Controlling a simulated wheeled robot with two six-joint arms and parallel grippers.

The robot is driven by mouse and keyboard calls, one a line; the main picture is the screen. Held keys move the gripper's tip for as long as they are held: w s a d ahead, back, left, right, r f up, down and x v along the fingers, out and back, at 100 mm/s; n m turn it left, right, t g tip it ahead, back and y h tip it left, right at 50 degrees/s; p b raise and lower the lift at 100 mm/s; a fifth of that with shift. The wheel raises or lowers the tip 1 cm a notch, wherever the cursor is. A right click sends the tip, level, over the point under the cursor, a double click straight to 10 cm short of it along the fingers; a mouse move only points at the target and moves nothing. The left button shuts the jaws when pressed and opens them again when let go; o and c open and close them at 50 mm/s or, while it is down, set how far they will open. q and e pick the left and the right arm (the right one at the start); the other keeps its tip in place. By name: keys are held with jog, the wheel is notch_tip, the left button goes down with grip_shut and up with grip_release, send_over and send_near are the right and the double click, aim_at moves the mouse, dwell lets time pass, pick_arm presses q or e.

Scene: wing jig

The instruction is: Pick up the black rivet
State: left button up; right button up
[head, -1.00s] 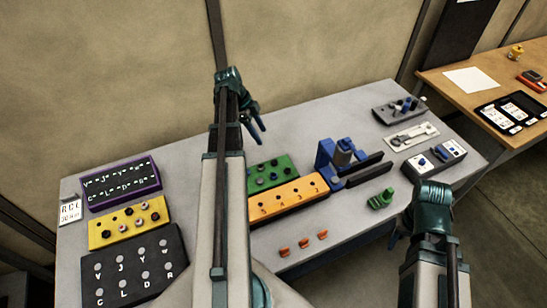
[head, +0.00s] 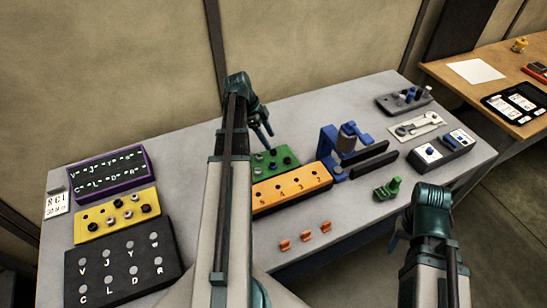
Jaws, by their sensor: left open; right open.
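The yellow block (head: 95,230) at the left holds several small rivets, some dark and some pale. A black-looking rivet (head: 146,209) stands near its right end. The green block (head: 248,171) in the middle also carries several small dark pieces, such as one at its right (head: 287,160); which piece is the task's black rivet I cannot tell. My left gripper (head: 266,131) is open and empty, with its fingers pointing down just above and behind the green block. My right gripper (head: 393,242) is open beyond the table's front right edge; its fingers are mostly hidden by its wrist.
An orange block (head: 292,196) stands in front of the green one, with orange clips (head: 306,235) nearer. A blue clamp fixture (head: 329,150) and dark bars (head: 368,159) stand to the right. A green piece (head: 387,189) lies near my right gripper. A black lettered board (head: 122,270) is front left.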

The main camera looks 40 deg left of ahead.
aim_at(273, 150)
pick_arm(q)
jog(key=b+x, duration=0.2)
jog(key=s+b+x, duration=0.1)
jog(key=b+x, duration=0.1)
jog(key=shift+f, duration=0.15)
jog(key=shift+w+d+f+b, duration=0.2)
jog(key=shift+w+f+b, duration=0.05)
jog(key=shift+f+b, duration=0.25)
jog(key=shift+r, duration=0.1)
jog(key=shift+c, duration=0.3)
grip_shut()
